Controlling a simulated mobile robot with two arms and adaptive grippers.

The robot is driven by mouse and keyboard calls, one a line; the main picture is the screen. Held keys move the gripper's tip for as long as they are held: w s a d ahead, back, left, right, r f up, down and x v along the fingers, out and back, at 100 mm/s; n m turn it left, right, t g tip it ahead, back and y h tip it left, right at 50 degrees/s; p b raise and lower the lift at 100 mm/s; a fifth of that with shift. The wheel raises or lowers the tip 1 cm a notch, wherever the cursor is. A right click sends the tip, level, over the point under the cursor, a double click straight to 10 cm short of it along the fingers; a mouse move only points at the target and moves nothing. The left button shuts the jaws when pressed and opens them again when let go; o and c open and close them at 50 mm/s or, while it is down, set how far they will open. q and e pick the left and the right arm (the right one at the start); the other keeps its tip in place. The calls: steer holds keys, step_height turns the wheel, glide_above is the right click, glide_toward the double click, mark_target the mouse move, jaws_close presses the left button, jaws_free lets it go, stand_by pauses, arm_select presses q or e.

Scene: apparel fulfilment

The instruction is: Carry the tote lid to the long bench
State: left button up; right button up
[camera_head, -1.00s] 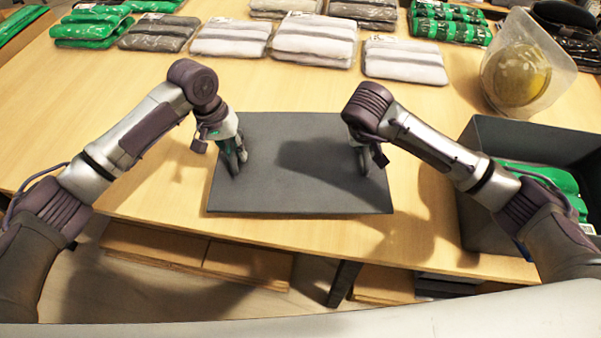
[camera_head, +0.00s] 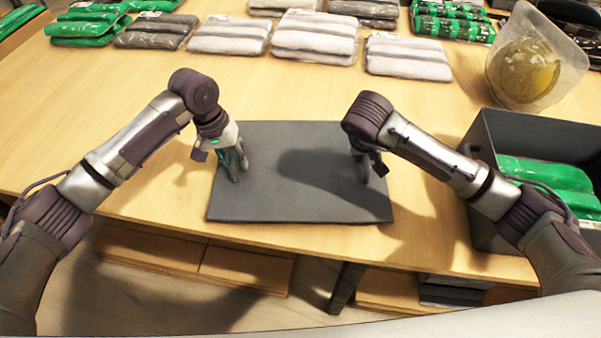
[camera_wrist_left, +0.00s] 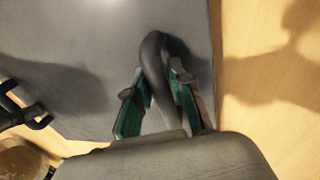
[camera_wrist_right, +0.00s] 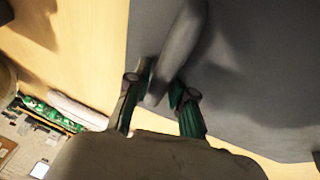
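The tote lid (camera_head: 300,205) is a flat dark grey rectangle with an upright handle near each side. It lies level over the front of a light wooden table (camera_head: 150,190); I cannot tell whether it touches the wood. My left gripper (camera_head: 237,168) has its fingers on both sides of the left handle (camera_wrist_left: 154,55), close against it. My right gripper (camera_head: 366,168) likewise closes on the right handle (camera_wrist_right: 182,45). Both arms reach down from above. Whether this table is the long bench is not clear.
A dark grey open tote (camera_head: 482,150) with green packets (camera_head: 545,175) stands right of the lid. A clear bag with a yellowish round thing (camera_head: 527,72) is behind it. Grey bagged garments (camera_head: 315,40) and green ones line the back. Bare wood lies behind and left of the lid.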

arm_select(q)
steer(key=shift+o, duration=1.1)
steer(key=shift+r, duration=0.15)
arm_select(e)
steer(key=shift+o, duration=1.1)
steer(key=shift+r, duration=0.15)
arm_select(q)
steer(key=shift+r, duration=0.1)
arm_select(e)
steer(key=shift+s+a+r, duration=0.1)
steer(key=shift+r, duration=0.2)
arm_select(q)
step_height(320, 180, up, 12)
steer(key=a, duration=0.2)
steer(key=shift+a+f, duration=0.15)
steer(key=shift+f, duration=0.1)
arm_select(e)
steer(key=v, duration=1.1)
steer(key=shift+s+a, duration=0.1)
